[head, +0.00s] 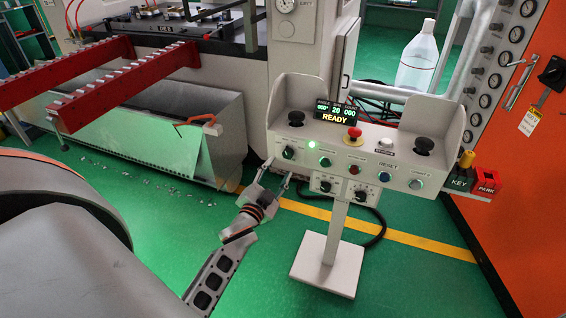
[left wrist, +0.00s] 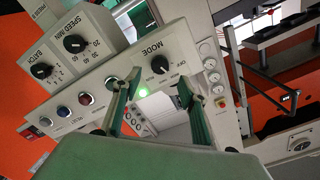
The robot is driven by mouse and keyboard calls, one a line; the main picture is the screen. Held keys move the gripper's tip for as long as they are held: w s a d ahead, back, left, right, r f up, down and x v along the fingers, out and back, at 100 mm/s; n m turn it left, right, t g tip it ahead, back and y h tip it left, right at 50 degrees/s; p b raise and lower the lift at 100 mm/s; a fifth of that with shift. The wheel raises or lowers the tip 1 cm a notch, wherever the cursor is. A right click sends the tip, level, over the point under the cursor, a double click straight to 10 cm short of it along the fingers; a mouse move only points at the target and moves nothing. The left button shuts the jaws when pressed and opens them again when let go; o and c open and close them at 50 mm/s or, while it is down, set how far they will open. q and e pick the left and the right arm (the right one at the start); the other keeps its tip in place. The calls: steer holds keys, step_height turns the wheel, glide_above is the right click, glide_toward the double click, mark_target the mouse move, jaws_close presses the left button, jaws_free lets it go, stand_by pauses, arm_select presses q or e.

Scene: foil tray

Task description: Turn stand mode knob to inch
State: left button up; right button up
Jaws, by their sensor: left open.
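The stand's control box (head: 340,165) is pale grey on a white post, with a display reading READY. The mode knob (head: 289,152) is the black knob at the left end of its front panel. In the left wrist view the mode knob (left wrist: 160,64) sits under the label MODE, with partly legible marks around it; I cannot read its setting surely. My left gripper (head: 277,173) is open just below and left of that panel end. In the left wrist view the open fingers (left wrist: 158,90) point toward the knob, apart from it, with nothing between them. My right gripper is out of view.
Other knobs and coloured buttons line the panel, with a red mushroom button (head: 354,132) above. In the left wrist view the speed knob (left wrist: 75,44) and batch knob (left wrist: 41,71) are nearby. A cable (head: 377,230) hangs behind the post. Green floor lies free in front.

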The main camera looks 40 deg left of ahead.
arm_select(q)
steer(key=v, duration=0.5)
steer(key=shift+s+d, duration=0.1)
stand_by(0.4)
